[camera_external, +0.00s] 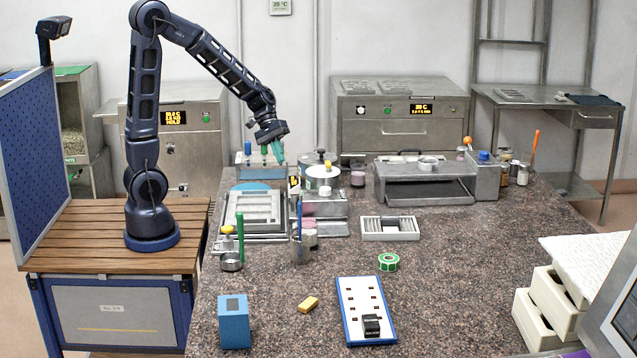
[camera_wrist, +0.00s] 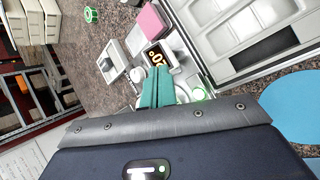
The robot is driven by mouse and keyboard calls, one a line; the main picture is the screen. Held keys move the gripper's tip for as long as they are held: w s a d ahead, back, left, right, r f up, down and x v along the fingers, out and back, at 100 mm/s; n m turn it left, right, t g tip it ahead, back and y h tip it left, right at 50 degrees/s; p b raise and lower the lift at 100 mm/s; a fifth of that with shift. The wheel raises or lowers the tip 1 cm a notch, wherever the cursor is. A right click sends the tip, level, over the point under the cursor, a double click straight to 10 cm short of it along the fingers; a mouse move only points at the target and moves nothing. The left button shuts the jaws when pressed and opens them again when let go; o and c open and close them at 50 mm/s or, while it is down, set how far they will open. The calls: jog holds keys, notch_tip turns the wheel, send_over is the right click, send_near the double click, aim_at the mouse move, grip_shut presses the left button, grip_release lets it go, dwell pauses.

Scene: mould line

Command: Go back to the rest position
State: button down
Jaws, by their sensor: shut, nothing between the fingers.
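My gripper (camera_external: 278,157) has teal fingers and hangs from the dark blue arm above the back left of the speckled counter (camera_external: 445,270). Its fingers are together with nothing between them. In the wrist view the closed teal fingers (camera_wrist: 157,88) point out over the counter, in front of a small display with yellow digits. The arm's base stands on the wooden slatted bench at the left. No object is held.
Near the gripper stand a metal tray unit (camera_external: 254,212), a round-lidded pot (camera_external: 322,176) and bottles. A metal machine (camera_external: 425,182) stands farther right. A blue block (camera_external: 234,322), yellow block (camera_external: 308,304), white panel (camera_external: 362,300) and green tape roll (camera_external: 389,262) lie in front.

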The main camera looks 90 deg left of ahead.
jog(key=s+d+r+m+y, duration=0.3)
jog(key=s+r+m, duration=0.3)
jog(key=s, duration=0.4)
jog(key=s+d+r+m+t+y, duration=0.1)
jog(key=s+d+r+m+y, duration=0.2)
jog(key=s+d+r+m, duration=0.3)
jog(key=s, duration=0.4)
jog(key=shift+s+y, duration=0.3)
jog(key=shift+y, duration=0.1)
jog(key=c, duration=2.2)
grip_release()
jog(key=shift+d, duration=0.1)
